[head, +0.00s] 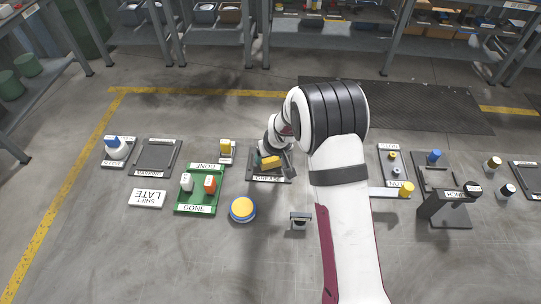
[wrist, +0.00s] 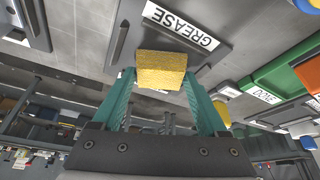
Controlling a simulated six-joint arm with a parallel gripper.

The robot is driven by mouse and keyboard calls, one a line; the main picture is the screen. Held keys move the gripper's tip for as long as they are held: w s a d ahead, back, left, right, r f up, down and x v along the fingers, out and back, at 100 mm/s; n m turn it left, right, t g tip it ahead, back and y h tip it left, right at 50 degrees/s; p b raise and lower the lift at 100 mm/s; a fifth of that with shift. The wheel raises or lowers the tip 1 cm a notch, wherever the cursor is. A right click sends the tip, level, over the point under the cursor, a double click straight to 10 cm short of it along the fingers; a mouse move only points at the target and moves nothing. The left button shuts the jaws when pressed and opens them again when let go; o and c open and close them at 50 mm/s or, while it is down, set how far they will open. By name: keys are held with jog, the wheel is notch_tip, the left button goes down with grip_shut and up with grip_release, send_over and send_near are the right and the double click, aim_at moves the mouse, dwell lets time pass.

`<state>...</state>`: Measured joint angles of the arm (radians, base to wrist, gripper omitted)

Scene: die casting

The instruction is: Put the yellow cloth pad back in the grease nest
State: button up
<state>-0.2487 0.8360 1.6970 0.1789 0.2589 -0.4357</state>
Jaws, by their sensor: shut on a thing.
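The yellow cloth pad (wrist: 161,68) is a small rough-textured block. It sits between the teal fingers of my gripper (wrist: 160,78) in the wrist view; the gripper is shut on it. The grease nest (wrist: 121,48) is a dark grey tray with a white GREASE label, directly beyond the pad. In the head view the pad (head: 270,162) shows over the grease nest (head: 256,178), partly covered by my arm. The gap between pad and nest is unclear, and the pad hides part of the nest floor.
A green DONE tray (head: 200,198) with a white and an orange item stands to the left. A blue and yellow round thing (head: 242,209) and a small grey stand (head: 299,221) lie in front.

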jog(key=shift+f, duration=0.1)
jog(key=o, duration=1.2)
jog(key=v, duration=1.2)
jog(key=s+d+r+m+g, duration=0.1)
jog(key=s+d+r+m, duration=0.2)
jog(key=s, duration=0.4)
jog(key=s+d+r+m+g, duration=0.1)
jog(key=s+d+r, duration=0.2)
jog(key=s+r, duration=0.25)
jog(key=s+d+m, duration=0.1)
jog(key=s+m, duration=0.1)
jog(key=s, duration=0.4)
jog(key=s+m+g, duration=0.1)
jog(key=s+m, duration=0.1)
jog(key=s, duration=0.5)
jog(key=s+d+m+g, duration=0.1)
jog(key=s+m, duration=0.1)
jog(key=s, duration=0.4)
jog(key=shift+s+d+r, duration=0.25)
jog(key=shift+s+d, duration=0.05)
jog(key=shift+s, duration=0.1)
